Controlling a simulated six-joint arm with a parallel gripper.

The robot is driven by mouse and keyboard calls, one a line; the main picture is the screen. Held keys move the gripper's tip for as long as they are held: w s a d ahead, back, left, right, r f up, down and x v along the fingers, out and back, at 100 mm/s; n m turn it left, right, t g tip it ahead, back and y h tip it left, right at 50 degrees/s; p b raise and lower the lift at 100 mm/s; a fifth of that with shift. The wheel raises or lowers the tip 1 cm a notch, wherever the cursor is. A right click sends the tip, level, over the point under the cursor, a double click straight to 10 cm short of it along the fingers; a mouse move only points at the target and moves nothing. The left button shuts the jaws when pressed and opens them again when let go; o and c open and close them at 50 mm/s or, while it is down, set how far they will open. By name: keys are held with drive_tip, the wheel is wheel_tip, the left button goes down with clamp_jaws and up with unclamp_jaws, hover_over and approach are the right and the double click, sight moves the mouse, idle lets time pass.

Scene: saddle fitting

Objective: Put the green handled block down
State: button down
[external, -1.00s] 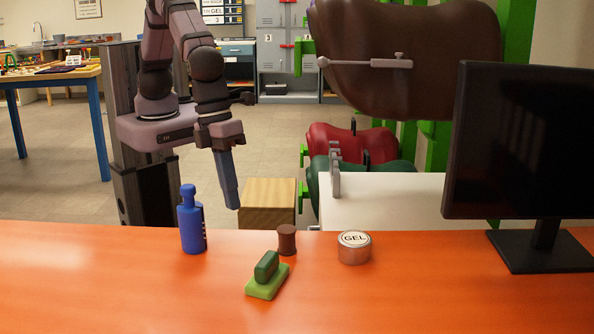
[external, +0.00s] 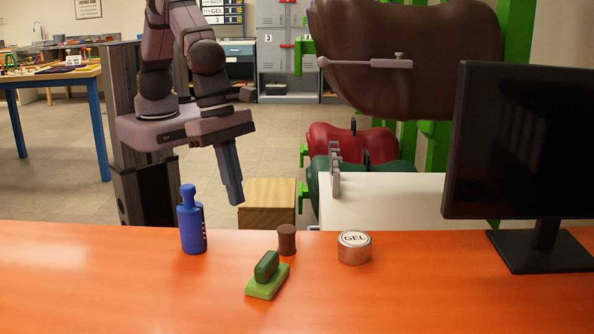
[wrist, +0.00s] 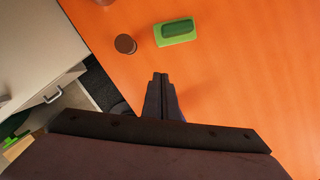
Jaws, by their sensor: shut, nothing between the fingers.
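The green handled block (external: 267,276) rests upright on the orange table, with a light green base and a dark green handle on top. It also shows in the wrist view (wrist: 175,32), lying flat on the table. My gripper (external: 235,203) is shut and empty, pointing down behind the table's far edge, left of the block and apart from it. In the wrist view my gripper's fingers (wrist: 160,78) are together, with the block ahead of them.
A brown spool (external: 287,240) stands just behind the block. A blue bottle (external: 192,222) stands to the left and a GEL tin (external: 354,248) to the right. A monitor (external: 522,150) fills the right side. The front left of the orange table (external: 110,285) is clear.

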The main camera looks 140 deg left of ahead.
sight(276, 252)
drive_tip(key=p+x, duration=0.1)
drive_tip(key=x, duration=0.8)
drive_tip(key=shift+f+p, duration=0.25)
drive_tip(key=shift+p, duration=0.1)
drive_tip(key=shift+w+a+f+p, duration=0.1)
drive_tip(key=shift+w+p, duration=0.1)
drive_tip(key=shift+w, duration=0.3)
drive_tip(key=shift+w+f+p, duration=0.1)
drive_tip(key=shift+w+p, duration=0.05)
drive_tip(key=shift+w, duration=0.3)
drive_tip(key=shift+w+a+p, duration=0.1)
drive_tip(key=shift+w+p, duration=0.25)
drive_tip(key=shift+w, duration=0.75)
drive_tip(key=shift+w, duration=0.15)
drive_tip(key=shift+w+a+b, duration=0.2)
drive_tip(key=shift+w+b, duration=0.3)
drive_tip(key=shift+w, duration=1.6)
drive_tip(key=shift+s, duration=0.1)
drive_tip(key=shift+s+d+r+p, duration=0.15)
drive_tip(key=shift+s+p, duration=0.45)
drive_tip(key=shift+s, duration=0.7)
drive_tip(key=s+b+v, duration=0.1)
drive_tip(key=b+v, duration=0.1)
drive_tip(key=v, duration=0.8)
drive_tip(key=shift+s, duration=0.1)
